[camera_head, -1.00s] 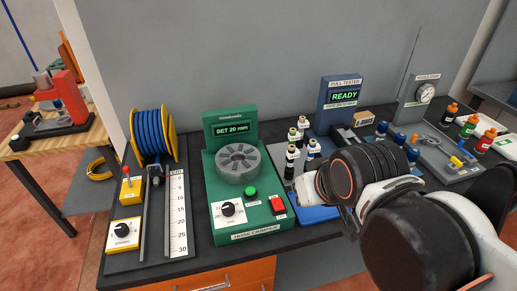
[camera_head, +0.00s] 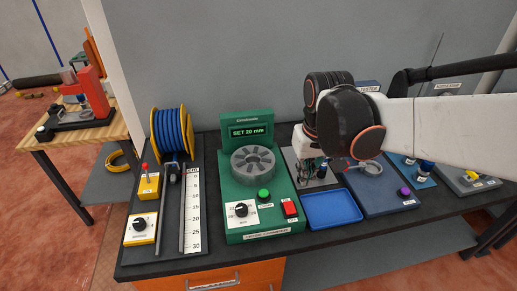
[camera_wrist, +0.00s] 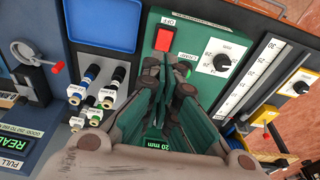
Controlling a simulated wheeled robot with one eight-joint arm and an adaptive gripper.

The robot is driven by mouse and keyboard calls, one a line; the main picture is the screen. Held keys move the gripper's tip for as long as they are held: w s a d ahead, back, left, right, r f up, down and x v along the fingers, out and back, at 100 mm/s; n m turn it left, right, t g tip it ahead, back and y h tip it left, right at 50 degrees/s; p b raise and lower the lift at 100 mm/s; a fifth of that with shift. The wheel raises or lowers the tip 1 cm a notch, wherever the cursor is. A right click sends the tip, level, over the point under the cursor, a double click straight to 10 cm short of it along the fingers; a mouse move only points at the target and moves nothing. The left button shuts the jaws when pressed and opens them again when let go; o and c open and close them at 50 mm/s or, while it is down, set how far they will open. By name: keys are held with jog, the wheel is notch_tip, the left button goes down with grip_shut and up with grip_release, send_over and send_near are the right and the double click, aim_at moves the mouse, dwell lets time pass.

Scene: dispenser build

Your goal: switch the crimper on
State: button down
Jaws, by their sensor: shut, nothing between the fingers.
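The crimper is a green machine (camera_head: 252,170) with a round grey die head and a display reading SET 20 mm. Its red rocker switch (camera_head: 290,208) sits at the front right corner, beside a green button (camera_head: 264,195) and a white-plated dial (camera_head: 241,211). In the wrist view the red switch (camera_wrist: 163,40) shows clear, with an OFF label beside it. My gripper (camera_wrist: 166,72) is shut and empty in the wrist view, its fingertips just below the switch in the picture. The fingers partly cover the green button and hide much of the crimper body.
A blue tray (camera_head: 331,208) lies right of the crimper. Upright hose fittings (camera_wrist: 93,85) stand near my gripper. A blue hose reel (camera_head: 171,134) and ruler (camera_head: 191,212) are at left. The tester plate (camera_head: 378,190) is at right.

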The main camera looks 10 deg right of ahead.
aim_at(295, 209)
jog(key=shift+g, duration=0.9)
jog(key=w+f, duration=0.1)
jog(key=w, duration=0.1)
jog(key=w+f+p, duration=0.1)
jog(key=shift+w+d+f, duration=0.2)
jog(key=shift+d+f, duration=0.05)
jog(key=shift+f, duration=0.05)
jog(key=shift+f, duration=0.1)
notch_tip(295, 209, down, 14)
jog(key=b, duration=0.5)
